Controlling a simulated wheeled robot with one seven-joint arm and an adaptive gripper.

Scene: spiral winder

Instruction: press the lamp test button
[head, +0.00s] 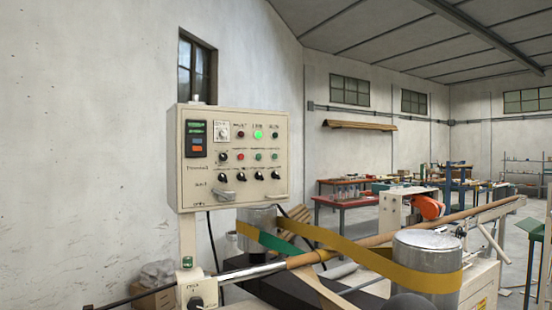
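The beige control panel (232,192) stands on a post at centre left and faces me. Its top row has a dial (222,131), a red lamp or button (241,135), a lit green lamp (258,135) and a dark one (275,135). Several black knobs (259,176) line the lower row. The labels are too small to read, so I cannot tell which is the lamp test button. My gripper is not in view.
Below the panel is the winder, with a brown tube (375,240) on a shaft, a yellow-green belt (350,258) and a metal drum (427,245) at front right. A wall stands close behind the panel. Workbenches (345,200) stand farther back. Space directly before the panel face looks clear.

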